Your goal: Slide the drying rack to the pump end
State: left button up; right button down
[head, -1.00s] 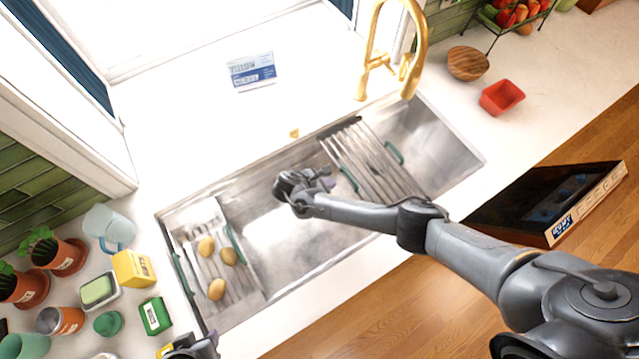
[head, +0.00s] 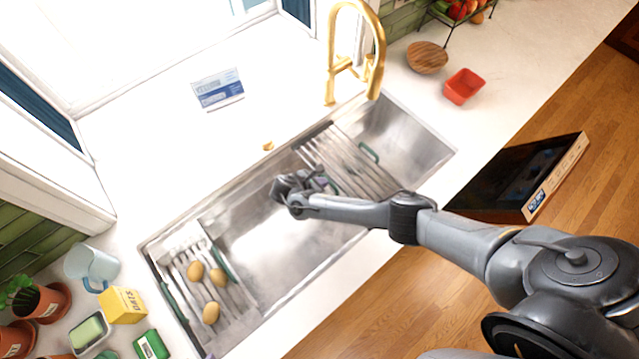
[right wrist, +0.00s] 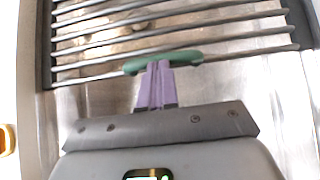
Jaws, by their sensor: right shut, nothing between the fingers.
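A slatted metal rack with green handles (head: 350,165) spans the right part of the sink (head: 290,235). A second slatted rack (head: 238,300) with green handles lies at the sink's left end and carries several potatoes (head: 211,313). My right gripper (head: 325,180) is over the sink at the left side of the right-hand rack. In the right wrist view its purple fingers (right wrist: 158,82) are shut and empty, with tips at the rack's green handle (right wrist: 163,61); I cannot tell whether they touch. My left gripper is out of view. I cannot pick out a pump for certain.
A gold faucet (head: 372,60) stands behind the sink's right end, with a small gold knob (head: 268,146) on the back rim. The sink floor between the racks is clear. A yellow box (head: 122,306) and blue mug (head: 92,268) stand left of the sink.

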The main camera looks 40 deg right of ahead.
jog(key=p, duration=0.2)
send_over(348, 169)
jog(key=shift+s, duration=0.1)
jog(key=d+b, duration=0.1)
jog(key=d, duration=1.1)
jog(key=shift+d+b, duration=0.2)
jog(key=shift+b, duration=0.1)
jog(key=shift+a, duration=0.1)
